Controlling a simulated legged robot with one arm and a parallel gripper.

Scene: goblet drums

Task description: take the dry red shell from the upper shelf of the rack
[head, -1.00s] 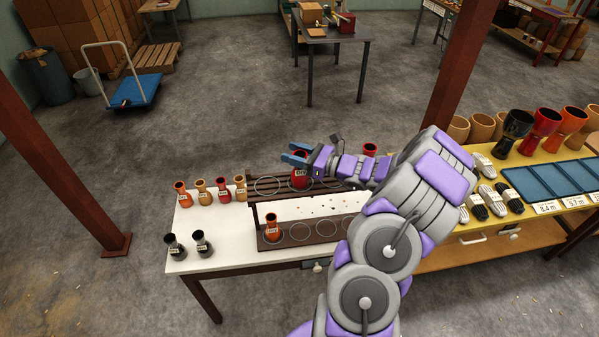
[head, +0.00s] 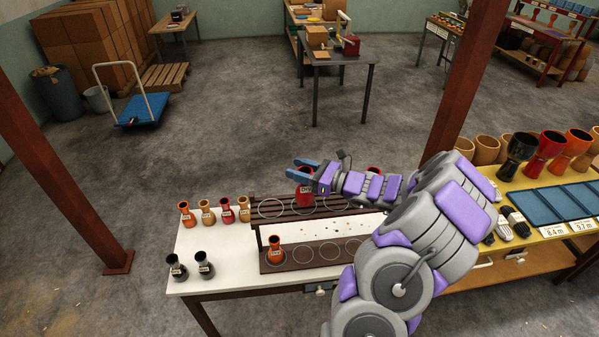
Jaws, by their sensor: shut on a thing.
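The rack (head: 262,256) stands on the white table, with an upper and a lower shelf marked with pale rings. A red shell (head: 305,199) with a tag is at the upper shelf, at the second ring from the left. My gripper (head: 304,164), with blue fingertips, is shut on its upper part; the fingers and wrist hide some of the shell. I cannot tell whether its base still touches the shelf. Another red shell (head: 374,171) shows farther right, partly hidden behind my arm. An orange shell (head: 275,249) stands at the left of the lower shelf.
Several small tagged shells (head: 226,211) stand left of the rack, with two black ones (head: 204,265) in front. A yellow table (head: 540,228) with blue trays and goblet drums is at the right. Red posts (head: 70,190) flank the area.

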